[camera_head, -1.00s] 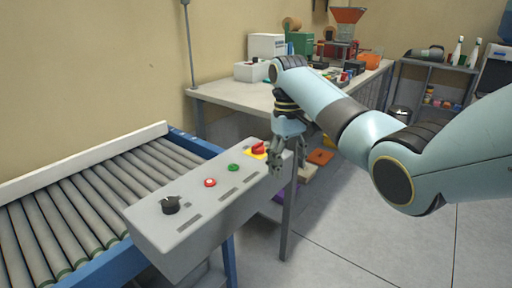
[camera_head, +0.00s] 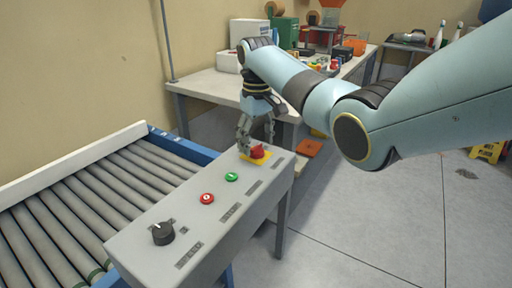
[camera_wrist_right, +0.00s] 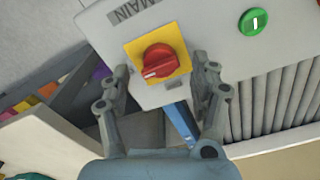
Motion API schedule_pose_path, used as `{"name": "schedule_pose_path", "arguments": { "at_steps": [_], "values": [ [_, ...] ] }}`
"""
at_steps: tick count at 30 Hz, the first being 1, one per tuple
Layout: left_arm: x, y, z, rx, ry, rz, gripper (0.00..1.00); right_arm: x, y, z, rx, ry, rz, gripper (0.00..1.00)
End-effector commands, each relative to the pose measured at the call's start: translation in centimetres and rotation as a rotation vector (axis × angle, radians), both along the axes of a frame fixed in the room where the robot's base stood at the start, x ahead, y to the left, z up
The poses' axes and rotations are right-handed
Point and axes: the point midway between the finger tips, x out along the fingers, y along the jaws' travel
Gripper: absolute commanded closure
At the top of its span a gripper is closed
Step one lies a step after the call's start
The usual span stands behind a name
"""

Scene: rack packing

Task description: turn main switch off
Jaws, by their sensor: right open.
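The main switch is a red rotary knob (camera_head: 257,152) on a yellow square plate at the far end of the grey control panel (camera_head: 215,240). In the right wrist view the red knob (camera_wrist_right: 160,61) sits under the label MAIN, with its white mark toward the lower left. My right gripper (camera_head: 257,146) is open at the knob. In the wrist view its fingers (camera_wrist_right: 162,85) stand on either side of the yellow plate's lower part, and I see no contact with the knob. My left gripper is not in view.
The panel also has a green button (camera_head: 232,177), a red button (camera_head: 207,198) and a black knob (camera_head: 163,233). A roller conveyor (camera_head: 100,200) runs along its left side. A workbench (camera_head: 205,88) with boxes and tools stands behind.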

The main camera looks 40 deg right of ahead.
Motion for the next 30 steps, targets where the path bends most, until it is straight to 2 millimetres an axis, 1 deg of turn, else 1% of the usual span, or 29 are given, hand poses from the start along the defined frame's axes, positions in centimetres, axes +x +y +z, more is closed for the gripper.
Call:
{"name": "schedule_pose_path", "arguments": {
  "at_steps": [1, 3, 6, 10, 14, 15, 19, 27, 30],
  "values": [
    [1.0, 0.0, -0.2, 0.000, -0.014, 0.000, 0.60, 0.0, 0.0, -0.8, 0.000, 0.002, 0.000, 0.37],
    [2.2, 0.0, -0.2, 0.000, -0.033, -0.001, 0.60, 0.0, 0.0, -1.4, 0.000, 0.001, 0.000, 0.37],
    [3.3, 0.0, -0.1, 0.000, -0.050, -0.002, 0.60, 0.0, 0.0, -2.0, 0.000, 0.000, 0.001, 0.37],
    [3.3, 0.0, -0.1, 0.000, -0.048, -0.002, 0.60, 0.0, 0.0, -2.1, 0.000, -0.001, 0.001, 0.37],
    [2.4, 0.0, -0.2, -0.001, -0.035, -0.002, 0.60, 0.0, 0.0, -2.1, 0.000, -0.001, 0.001, 0.37],
    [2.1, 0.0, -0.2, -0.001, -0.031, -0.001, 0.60, 0.0, 0.0, -2.1, 0.000, -0.001, 0.001, 0.40],
    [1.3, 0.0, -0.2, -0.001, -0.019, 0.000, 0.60, 0.0, 0.0, -2.1, 0.000, -0.001, 0.001, 0.57],
    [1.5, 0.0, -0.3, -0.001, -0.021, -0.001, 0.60, 0.0, 0.0, -2.1, 0.000, 0.000, 0.001, 0.91],
    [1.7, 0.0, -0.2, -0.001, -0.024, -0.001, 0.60, 0.0, 0.0, -2.1, 0.000, 0.000, 0.003, 0.91]
  ]
}}
